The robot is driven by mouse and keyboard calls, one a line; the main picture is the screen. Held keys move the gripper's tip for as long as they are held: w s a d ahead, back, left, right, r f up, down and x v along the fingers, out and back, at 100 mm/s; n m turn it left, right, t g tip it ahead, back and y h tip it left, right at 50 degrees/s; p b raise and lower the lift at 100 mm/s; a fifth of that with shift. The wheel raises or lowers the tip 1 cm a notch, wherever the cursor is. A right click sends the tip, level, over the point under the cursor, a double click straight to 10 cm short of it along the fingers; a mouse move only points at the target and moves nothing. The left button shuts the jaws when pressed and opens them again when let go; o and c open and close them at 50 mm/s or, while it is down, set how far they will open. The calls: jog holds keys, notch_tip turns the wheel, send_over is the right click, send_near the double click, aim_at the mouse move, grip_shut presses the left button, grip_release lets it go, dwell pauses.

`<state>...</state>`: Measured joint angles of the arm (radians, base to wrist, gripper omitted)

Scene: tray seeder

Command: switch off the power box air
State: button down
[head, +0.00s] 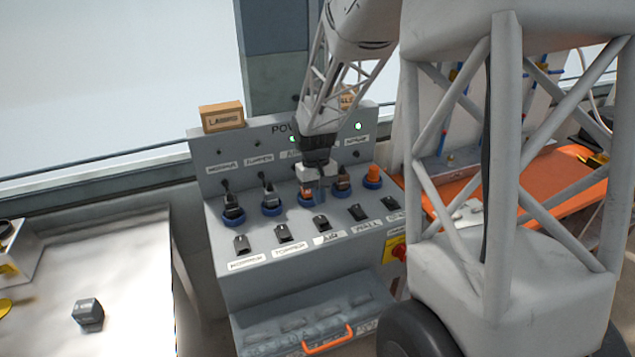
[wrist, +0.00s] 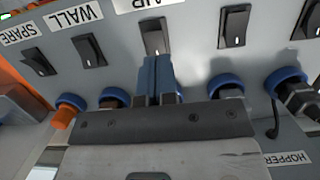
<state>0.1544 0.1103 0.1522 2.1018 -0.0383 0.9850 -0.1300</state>
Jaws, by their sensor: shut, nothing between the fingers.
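The power box (head: 215,185) is a grey console with a row of black rocker switches on its sloped face. The air switch (head: 322,222) is the middle rocker, and it shows in the wrist view (wrist: 154,36) under the partly cut-off AIR label (wrist: 150,4). My gripper (head: 321,192) is over the box, above and behind this rocker. In the wrist view, its blue fingers (wrist: 160,76) are together and empty, with their tips at the rocker's near end. I cannot tell whether they touch it or which way the rocker is tilted.
Blue-ringed sockets with plugs stand behind the rockers, including an orange plug (head: 373,173). The wall switch (head: 358,212) and tamper switch (head: 284,233) flank the air switch. Green lamps (head: 358,126) glow on the back panel. An orange-handled drawer (head: 328,340) is below.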

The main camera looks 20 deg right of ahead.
aim_at(320, 223)
jog(key=shift+x, duration=3.2)
jog(key=shift+f, duration=0.1)
jog(key=shift+s+f+t, duration=0.4)
jog(key=shift+f+t, duration=0.1)
jog(key=shift+t, duration=0.4)
jog(key=shift+s+f+t, duration=0.4)
jog(key=shift+f+t, duration=0.1)
jog(key=shift+t, duration=0.4)
jog(key=shift+w, duration=0.15)
jog(key=shift+w+r, duration=0.3)
jog(key=shift+w, duration=0.5)
jog(key=shift+r, duration=0.2)
notch_tip(320, 223, up, 14)
jog(key=s, duration=0.1)
jog(key=shift+s+r, duration=0.2)
jog(key=shift+s, duration=0.15)
